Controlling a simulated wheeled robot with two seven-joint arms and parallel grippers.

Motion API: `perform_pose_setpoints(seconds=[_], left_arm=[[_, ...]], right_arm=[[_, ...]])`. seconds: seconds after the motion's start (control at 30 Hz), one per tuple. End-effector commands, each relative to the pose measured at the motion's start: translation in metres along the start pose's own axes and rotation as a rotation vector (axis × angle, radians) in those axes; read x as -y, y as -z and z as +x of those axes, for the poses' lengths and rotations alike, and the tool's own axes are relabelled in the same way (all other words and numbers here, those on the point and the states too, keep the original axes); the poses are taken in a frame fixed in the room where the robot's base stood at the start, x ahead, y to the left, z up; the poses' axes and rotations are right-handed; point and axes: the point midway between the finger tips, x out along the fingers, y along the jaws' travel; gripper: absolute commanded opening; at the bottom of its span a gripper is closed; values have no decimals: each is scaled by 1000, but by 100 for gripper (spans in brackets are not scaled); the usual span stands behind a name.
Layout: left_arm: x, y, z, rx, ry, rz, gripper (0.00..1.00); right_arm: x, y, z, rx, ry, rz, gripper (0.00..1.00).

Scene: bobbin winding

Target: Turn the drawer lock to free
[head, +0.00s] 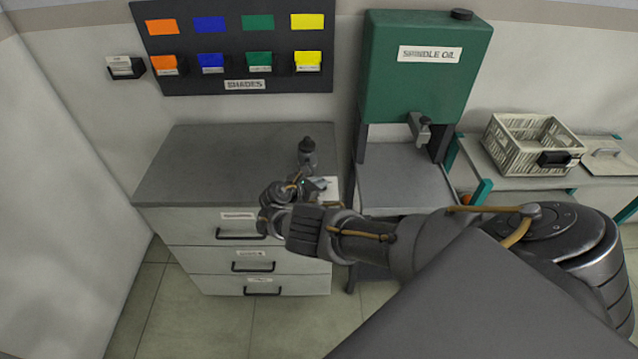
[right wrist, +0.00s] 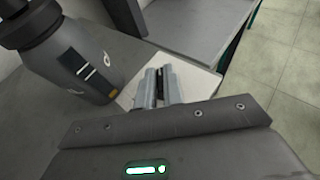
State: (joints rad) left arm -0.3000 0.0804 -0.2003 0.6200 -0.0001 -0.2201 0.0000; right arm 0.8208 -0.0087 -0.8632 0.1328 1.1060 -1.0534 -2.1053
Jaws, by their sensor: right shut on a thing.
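The drawer cabinet (head: 165,200) is grey with three labelled drawers. A white plate (head: 331,193) lies on the right of its top; it also shows in the right wrist view (right wrist: 207,85). My right gripper (head: 321,184) reaches over the cabinet top, its fingertips at this plate. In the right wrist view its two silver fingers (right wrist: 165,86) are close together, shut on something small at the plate. The fingers hide nearly all of it; by its place it seems to be the drawer lock's knob. How the lock is turned cannot be seen. My left gripper is out of view.
A dark bottle (head: 307,153) stands on the cabinet top close beside my right gripper; it looms at left in the right wrist view (right wrist: 72,62). The green spindle oil tank (head: 415,85) and its stand are to the right. The cabinet top's left half is clear.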

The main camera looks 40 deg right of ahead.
Motion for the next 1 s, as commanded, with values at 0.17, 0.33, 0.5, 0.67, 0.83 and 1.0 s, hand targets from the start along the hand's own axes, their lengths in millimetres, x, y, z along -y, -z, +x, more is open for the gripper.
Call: perform_pose_setpoints(seconds=[0.17,0.33,0.5,0.67,0.83,1.0], left_arm=[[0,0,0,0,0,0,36],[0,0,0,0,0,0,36],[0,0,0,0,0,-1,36],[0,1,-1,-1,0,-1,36],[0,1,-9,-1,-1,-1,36],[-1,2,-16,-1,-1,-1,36]], right_arm=[[1,0,1,0,2,0,0],[1,0,1,0,2,0,30],[0,0,0,0,1,0,31],[0,0,-3,-1,0,0,31],[-1,-2,-26,-3,-1,0,31],[0,-1,-61,-2,-1,0,31]])
